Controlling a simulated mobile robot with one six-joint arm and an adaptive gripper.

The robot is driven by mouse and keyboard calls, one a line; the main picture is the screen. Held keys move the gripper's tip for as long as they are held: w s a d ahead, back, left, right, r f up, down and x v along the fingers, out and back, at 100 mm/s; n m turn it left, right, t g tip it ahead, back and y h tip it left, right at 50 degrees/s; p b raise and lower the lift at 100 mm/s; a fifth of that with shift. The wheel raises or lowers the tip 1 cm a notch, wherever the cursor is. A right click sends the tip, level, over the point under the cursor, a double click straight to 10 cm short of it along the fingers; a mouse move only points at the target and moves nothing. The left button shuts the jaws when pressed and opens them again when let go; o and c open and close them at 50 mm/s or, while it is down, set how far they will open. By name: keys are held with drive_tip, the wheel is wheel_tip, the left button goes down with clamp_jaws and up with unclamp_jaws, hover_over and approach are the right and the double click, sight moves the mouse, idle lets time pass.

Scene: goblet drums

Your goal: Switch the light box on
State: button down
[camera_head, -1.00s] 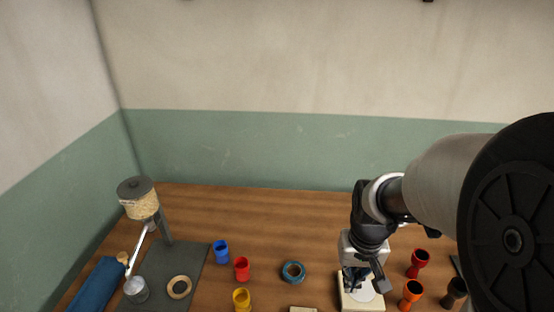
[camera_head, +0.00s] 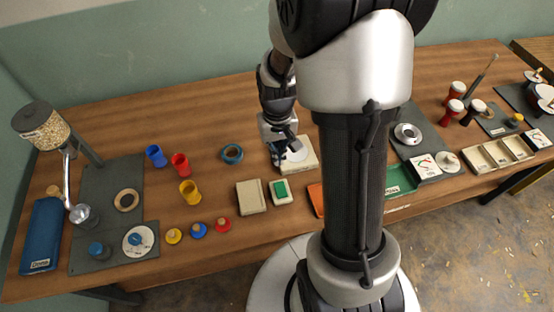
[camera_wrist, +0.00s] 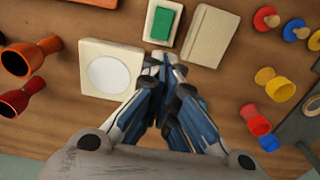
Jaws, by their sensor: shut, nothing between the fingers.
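A cream square box with a white round panel, which looks like the light box (camera_head: 306,158), lies on the table, partly behind my gripper in the head view. It also shows in the wrist view (camera_wrist: 108,73); the panel looks plain white, and I cannot tell whether it is lit. Near it is a small pale box with a green button (camera_head: 281,190), also in the wrist view (camera_wrist: 162,24). My gripper (camera_wrist: 163,62) is shut and empty. In the wrist view its fingertips appear at the button box's near edge, right of the light box; contact cannot be told.
A beige block (camera_head: 251,197) lies beside the button box. Orange and red drum-shaped cups (camera_wrist: 30,57) stand near the light box. My arm hides part of the table.

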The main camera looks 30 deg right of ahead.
sight(277, 183)
wheel_tip(277, 183, down, 12)
drive_tip(key=b, duration=0.4)
drive_tip(key=shift+f, duration=0.15)
drive_tip(key=shift+w+f+g, duration=0.2)
drive_tip(key=shift+f+g, duration=0.15)
drive_tip(key=shift+g, duration=0.05)
drive_tip(key=shift+r+p, duration=0.2)
drive_tip(key=shift+p, duration=0.1)
drive_tip(key=shift+r+p, duration=0.5)
drive_tip(key=shift+r, duration=0.15)
drive_tip(key=shift+r, duration=0.1)
